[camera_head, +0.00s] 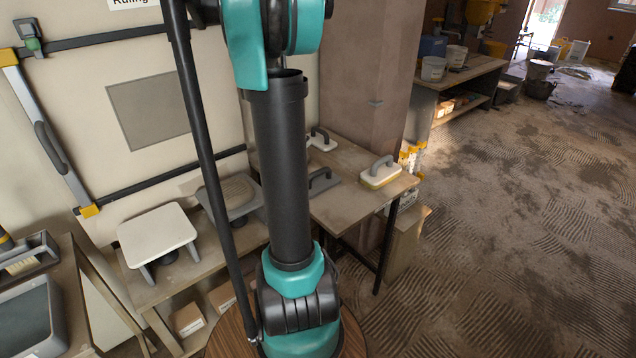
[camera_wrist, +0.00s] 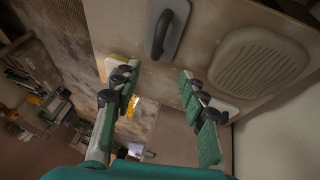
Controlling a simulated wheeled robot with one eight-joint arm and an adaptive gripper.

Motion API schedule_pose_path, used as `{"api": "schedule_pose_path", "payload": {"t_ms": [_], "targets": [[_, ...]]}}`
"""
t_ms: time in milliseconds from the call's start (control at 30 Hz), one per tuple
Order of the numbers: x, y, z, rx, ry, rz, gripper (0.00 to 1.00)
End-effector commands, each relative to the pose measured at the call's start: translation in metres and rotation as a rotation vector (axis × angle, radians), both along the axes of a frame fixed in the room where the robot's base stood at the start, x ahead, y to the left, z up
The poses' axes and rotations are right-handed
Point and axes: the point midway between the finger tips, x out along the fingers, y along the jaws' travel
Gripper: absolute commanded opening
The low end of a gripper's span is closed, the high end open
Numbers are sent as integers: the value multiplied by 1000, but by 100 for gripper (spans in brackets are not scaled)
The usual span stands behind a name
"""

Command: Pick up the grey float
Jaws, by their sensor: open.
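The grey float (camera_head: 325,187) lies flat on the wooden bench, its handle up, partly hidden behind my arm in the head view. In the wrist view the grey float (camera_wrist: 176,17) is at the top, its dark handle upright in the picture and its far end cut off by the frame. My gripper (camera_wrist: 155,78) is open and empty, its two green-padded fingers spread apart. The float lies beyond the fingertips in the picture, between their lines and clear of them. My gripper does not show in the head view.
A yellow-edged white float (camera_head: 380,178) and a white float (camera_head: 321,145) share the bench. In the wrist view, the pale edges of both show behind my fingers. The floor (camera_head: 510,240) at right is clear.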

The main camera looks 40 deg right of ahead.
Motion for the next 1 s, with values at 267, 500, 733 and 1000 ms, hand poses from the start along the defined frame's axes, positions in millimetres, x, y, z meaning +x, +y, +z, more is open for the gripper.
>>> {"api": "schedule_pose_path", "payload": {"t_ms": [267,500,733,1000], "targets": [[-9,-22,-51,1,-1,0,43],[-15,-37,-87,2,-1,2,43],[-18,-42,-99,2,0,4,43],[-27,-58,-131,3,0,3,43]]}}
